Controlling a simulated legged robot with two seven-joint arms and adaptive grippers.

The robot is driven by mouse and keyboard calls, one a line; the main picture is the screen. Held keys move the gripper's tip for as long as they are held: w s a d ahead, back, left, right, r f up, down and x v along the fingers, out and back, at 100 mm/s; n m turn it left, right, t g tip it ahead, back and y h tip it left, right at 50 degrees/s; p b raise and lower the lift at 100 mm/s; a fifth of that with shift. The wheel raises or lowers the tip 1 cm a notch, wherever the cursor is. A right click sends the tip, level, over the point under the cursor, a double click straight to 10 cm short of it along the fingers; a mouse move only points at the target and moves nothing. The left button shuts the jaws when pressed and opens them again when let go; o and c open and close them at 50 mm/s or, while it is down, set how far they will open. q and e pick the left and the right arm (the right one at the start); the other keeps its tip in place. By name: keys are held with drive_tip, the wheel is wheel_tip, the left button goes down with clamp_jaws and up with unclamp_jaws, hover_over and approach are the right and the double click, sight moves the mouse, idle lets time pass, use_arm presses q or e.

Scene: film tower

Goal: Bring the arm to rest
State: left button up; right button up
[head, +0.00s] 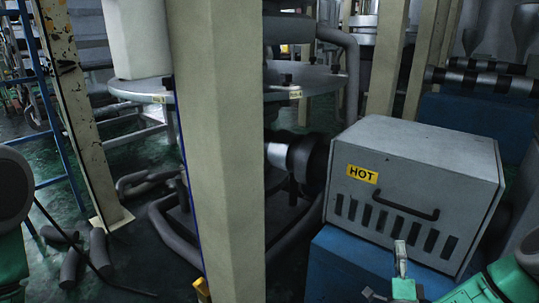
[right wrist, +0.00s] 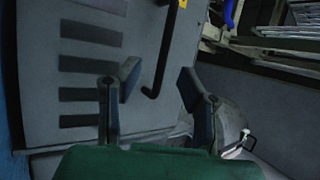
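My right gripper (head: 388,275) is in front of the lower part of a grey box (head: 440,150) with a yellow HOT label (head: 362,174), vent slots and a black handle (head: 405,207). In the right wrist view the gripper (right wrist: 158,82) is open, with a clear gap and nothing held between its fingers. The handle (right wrist: 162,55) shows beyond the fingertips there, and in the head view it is above them, apart. My left arm (head: 12,230) shows only in part at the left edge; its gripper is out of view.
The box sits on a blue base (head: 350,265). A thick beige post (head: 222,150) stands in the middle, close to me. Left of it are a speckled post (head: 80,110), a blue ladder (head: 50,100) and dark rolls (head: 72,255) on the green floor.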

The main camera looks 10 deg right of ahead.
drive_tip(key=w+a+f+n+g+y, duration=0.1)
drive_tip(key=a+f+n+y, duration=0.1)
drive_tip(key=a+n+y, duration=0.3)
drive_tip(key=a+f+g+y, duration=0.1)
drive_tip(key=a+f+y, duration=0.15)
drive_tip(key=a, duration=0.45)
drive_tip(key=s+a+f+n+g+y, duration=0.3)
drive_tip(key=s+a+f+n+g, duration=0.15)
drive_tip(key=a, duration=0.25)
drive_tip(key=s+a+f+n+g+y, duration=0.3)
drive_tip(key=s+a+n+g, duration=0.1)
drive_tip(key=s+a, duration=0.2)
drive_tip(key=s+d+n+g+h, duration=0.1)
drive_tip(key=s+d+n+g, duration=0.15)
drive_tip(key=s, duration=0.45)
drive_tip(key=s+d+f+n+g+h, duration=0.1)
drive_tip(key=s+d+n+g+h, duration=0.1)
drive_tip(key=s+d+g, duration=0.3)
drive_tip(key=s+d+n+g+h, duration=0.1)
drive_tip(key=s+n+g, duration=0.15)
drive_tip(key=s, duration=0.55)
wheel_tip(320, 180, up, 17)
drive_tip(key=s+d+p, duration=0.1)
drive_tip(key=p, duration=1.5)
drive_tip(key=shift+f, duration=0.15)
